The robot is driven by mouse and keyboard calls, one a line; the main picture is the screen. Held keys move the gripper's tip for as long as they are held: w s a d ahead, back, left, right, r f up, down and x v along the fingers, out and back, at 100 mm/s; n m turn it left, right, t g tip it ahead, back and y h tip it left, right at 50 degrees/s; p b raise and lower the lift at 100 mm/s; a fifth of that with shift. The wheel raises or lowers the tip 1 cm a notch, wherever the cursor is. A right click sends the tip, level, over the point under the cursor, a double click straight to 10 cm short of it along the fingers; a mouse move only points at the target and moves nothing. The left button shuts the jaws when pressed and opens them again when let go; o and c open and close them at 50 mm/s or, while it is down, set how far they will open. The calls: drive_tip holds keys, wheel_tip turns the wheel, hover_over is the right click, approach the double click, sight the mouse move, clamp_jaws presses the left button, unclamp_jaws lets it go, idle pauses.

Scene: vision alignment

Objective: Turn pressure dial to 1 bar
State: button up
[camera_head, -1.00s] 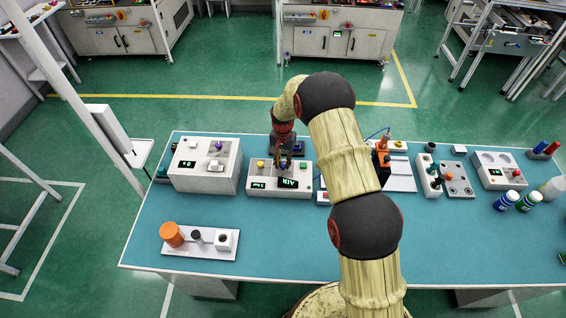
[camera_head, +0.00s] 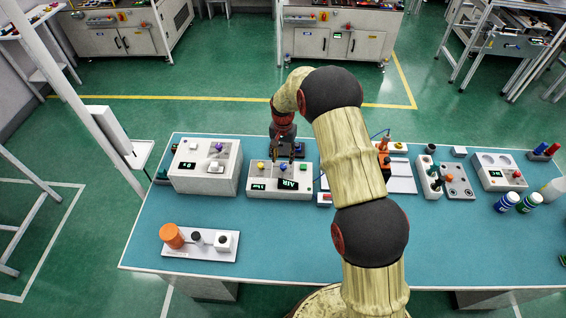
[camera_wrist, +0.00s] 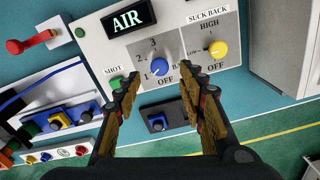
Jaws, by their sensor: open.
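The pressure dial (camera_wrist: 159,67) is a blue knob on a grey scale marked OFF, 1, 2, 3 and BAR, on a white dispenser box (camera_wrist: 92,50). I cannot tell for sure which mark the knob points at. In the head view the box (camera_head: 256,190) stands at the table's back, left of centre. My gripper (camera_wrist: 158,82) is open and empty. Its fingers straddle the lower side of the dial in the wrist view, apart from the knob. In the head view my gripper (camera_head: 288,157) is at the box's back edge.
The yellow suck-back knob (camera_wrist: 217,49) and the green shot button (camera_wrist: 115,83) flank the dial. The AIR display (camera_wrist: 129,18) is beside it. Another white box (camera_head: 206,175) stands close on the left.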

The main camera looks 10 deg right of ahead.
sight(283, 166)
wheel_tip(283, 166, up, 7)
drive_tip(key=shift+r, duration=0.2)
idle(0.6)
drive_tip(key=s+f+n+g, duration=0.1)
drive_tip(key=s+f+n, duration=0.15)
drive_tip(key=s, duration=0.35)
drive_tip(key=s+r+n+t+b, duration=0.1)
drive_tip(key=s+r+t+b, duration=0.1)
drive_tip(key=s+r, duration=0.5)
drive_tip(key=s+r+n+t+b, duration=0.1)
drive_tip(key=s+r+b, duration=0.3)
drive_tip(key=s, duration=1.2)
drive_tip(key=s+r+n+t+b, duration=0.2)
drive_tip(key=s+r+t+b, duration=0.1)
drive_tip(key=s+r, duration=0.7)
drive_tip(key=shift+s+r+t+b, duration=0.15)
drive_tip(key=shift+s+t+b, duration=0.2)
drive_tip(key=shift+s, duration=0.45)
drive_tip(key=shift+c, duration=0.2)
